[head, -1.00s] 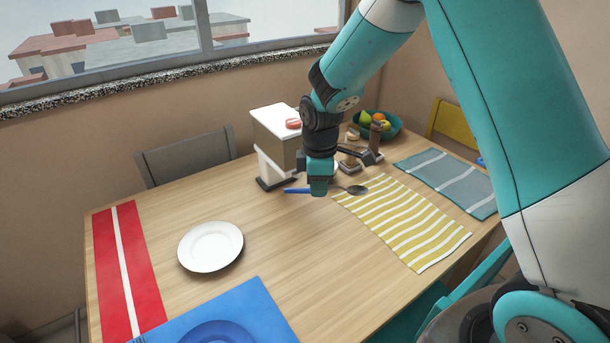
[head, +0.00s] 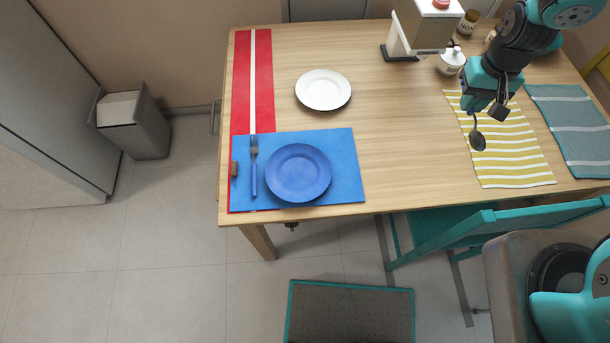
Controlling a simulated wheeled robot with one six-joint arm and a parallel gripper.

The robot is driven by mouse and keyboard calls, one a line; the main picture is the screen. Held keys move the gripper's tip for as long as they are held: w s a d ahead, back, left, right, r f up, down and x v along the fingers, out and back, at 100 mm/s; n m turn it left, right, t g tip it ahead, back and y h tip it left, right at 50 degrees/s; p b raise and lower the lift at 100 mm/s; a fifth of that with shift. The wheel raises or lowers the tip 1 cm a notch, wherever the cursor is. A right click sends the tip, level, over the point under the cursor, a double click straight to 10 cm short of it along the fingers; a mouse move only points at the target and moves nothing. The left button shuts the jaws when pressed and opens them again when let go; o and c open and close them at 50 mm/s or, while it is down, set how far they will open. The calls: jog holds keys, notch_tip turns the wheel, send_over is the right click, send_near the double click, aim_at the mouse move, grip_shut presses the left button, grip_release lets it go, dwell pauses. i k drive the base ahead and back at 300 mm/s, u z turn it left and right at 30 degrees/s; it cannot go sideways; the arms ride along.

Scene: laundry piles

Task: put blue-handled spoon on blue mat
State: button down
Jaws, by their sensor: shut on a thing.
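The spoon (head: 477,141) hangs below my gripper (head: 487,105), over the yellow striped mat; its dark metal bowl shows and its handle is mostly hidden by the gripper. My gripper is shut on the spoon. The blue mat (head: 348,170) lies at the table's front left, well to the left of the gripper. A blue plate (head: 298,173) sits on the blue mat, with a blue-handled fork (head: 254,167) and a small brown block (head: 234,170) to the plate's left. The blue mat's right strip is bare.
A yellow striped mat (head: 510,160) and a grey-teal mat (head: 575,125) lie at the right. A white plate (head: 323,89), a red striped runner (head: 241,85), a dispenser (head: 422,30) and a white pot (head: 451,61) stand or lie farther back. The table's middle is clear.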

aim_at(343, 162)
jog(key=k, duration=1.45)
jog(key=z, duration=1.45)
jog(key=i, duration=1.4)
jog(key=u, duration=2.05)
jog(key=i, duration=0.5)
jog(key=u, duration=0.1)
